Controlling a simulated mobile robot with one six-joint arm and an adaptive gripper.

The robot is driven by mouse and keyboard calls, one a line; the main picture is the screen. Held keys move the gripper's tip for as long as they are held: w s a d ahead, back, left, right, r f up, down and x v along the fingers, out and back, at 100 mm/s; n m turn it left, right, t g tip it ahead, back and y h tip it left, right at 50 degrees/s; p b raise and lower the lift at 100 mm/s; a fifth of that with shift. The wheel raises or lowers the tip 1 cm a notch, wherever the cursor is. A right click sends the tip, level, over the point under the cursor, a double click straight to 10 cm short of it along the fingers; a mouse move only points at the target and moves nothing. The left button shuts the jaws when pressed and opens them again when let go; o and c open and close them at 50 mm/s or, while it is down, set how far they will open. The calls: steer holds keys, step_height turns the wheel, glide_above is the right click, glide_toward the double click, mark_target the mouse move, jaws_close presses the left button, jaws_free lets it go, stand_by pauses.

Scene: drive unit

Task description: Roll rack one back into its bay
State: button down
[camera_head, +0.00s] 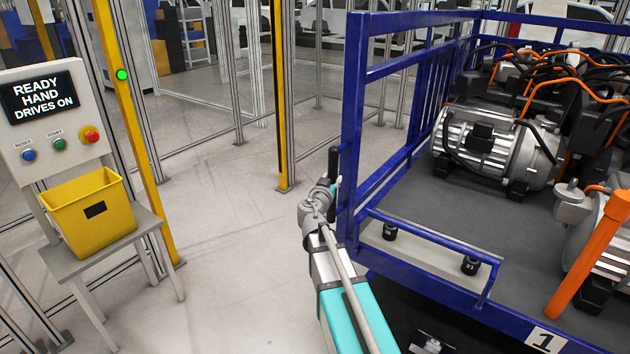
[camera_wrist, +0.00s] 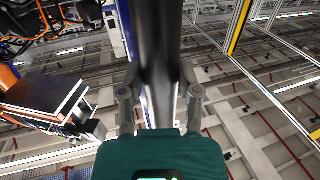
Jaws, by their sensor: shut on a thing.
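Rack one (camera_head: 352,110) is a blue-framed rack with a dark deck, filling the right of the head view. A white plate with the number 1 (camera_head: 546,338) is on its lower near edge. Motors (camera_head: 495,145) and orange cables are on it. My gripper (camera_head: 331,190) is at the rack's near left post, shut on a black upright handle (camera_head: 333,160). In the wrist view the black handle (camera_wrist: 158,45) runs between the two fingers (camera_wrist: 160,95). The bay cannot be made out for certain.
A control panel (camera_head: 50,110) reads "READY HAND DRIVES ON". A yellow bin (camera_head: 90,215) stands on a small grey table (camera_head: 150,222) at left. Yellow posts (camera_head: 281,100) and fence frames stand behind. The floor (camera_head: 225,250) between table and rack is clear.

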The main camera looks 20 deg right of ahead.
steer(key=shift+s+d, duration=0.15)
steer(key=shift+d, duration=0.4)
steer(key=shift+c, duration=1.5)
jaws_free()
steer(key=shift+d+f, duration=0.1)
steer(key=shift+d, duration=0.05)
steer(key=shift+a, duration=0.3)
steer(key=shift+s+a, duration=0.15)
steer(key=v, duration=1.1)
steer(key=shift+s+a, duration=0.1)
steer(key=shift+s, duration=0.05)
